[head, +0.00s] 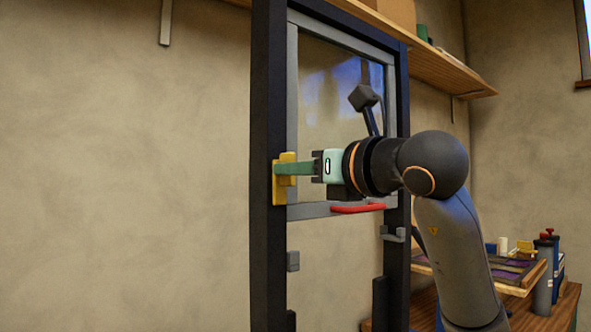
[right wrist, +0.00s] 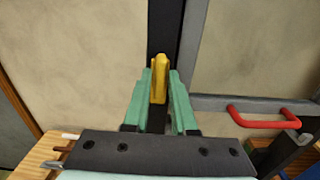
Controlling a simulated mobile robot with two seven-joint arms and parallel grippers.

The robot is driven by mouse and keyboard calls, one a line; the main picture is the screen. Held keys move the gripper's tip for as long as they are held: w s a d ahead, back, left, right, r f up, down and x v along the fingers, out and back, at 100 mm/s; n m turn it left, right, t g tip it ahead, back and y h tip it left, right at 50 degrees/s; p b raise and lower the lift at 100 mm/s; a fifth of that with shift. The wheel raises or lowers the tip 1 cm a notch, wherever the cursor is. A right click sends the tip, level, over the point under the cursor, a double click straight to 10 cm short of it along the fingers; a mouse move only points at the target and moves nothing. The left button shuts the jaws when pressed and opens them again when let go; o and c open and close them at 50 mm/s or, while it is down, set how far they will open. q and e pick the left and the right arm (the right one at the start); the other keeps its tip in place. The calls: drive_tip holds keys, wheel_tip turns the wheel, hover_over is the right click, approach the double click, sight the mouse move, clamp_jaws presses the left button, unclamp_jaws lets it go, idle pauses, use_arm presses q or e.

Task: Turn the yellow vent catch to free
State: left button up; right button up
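The yellow vent catch (head: 278,190) is mounted on the dark left post of the window frame, with a plate and a raised lever. My right gripper (head: 288,168) reaches it from the right, and its green fingers hide part of the lever in the head view. My left gripper is not in view.
A red handle (head: 358,208) sits on the grey sash's lower bar, just below my right wrist. The dark frame (head: 268,250) stands before a plain wall. A wooden shelf (head: 440,66) runs above right. A bench (head: 565,300) with a tray and bottles stands lower right.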

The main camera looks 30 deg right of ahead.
drive_tip(key=shift+o, duration=1.4)
use_arm(q)
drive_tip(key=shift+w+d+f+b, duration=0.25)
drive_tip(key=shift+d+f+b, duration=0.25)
drive_tip(key=shift+b, duration=0.35)
use_arm(e)
drive_tip(key=s+d, duration=0.1)
drive_tip(key=s, duration=1.1)
drive_tip(key=shift+s, duration=0.25)
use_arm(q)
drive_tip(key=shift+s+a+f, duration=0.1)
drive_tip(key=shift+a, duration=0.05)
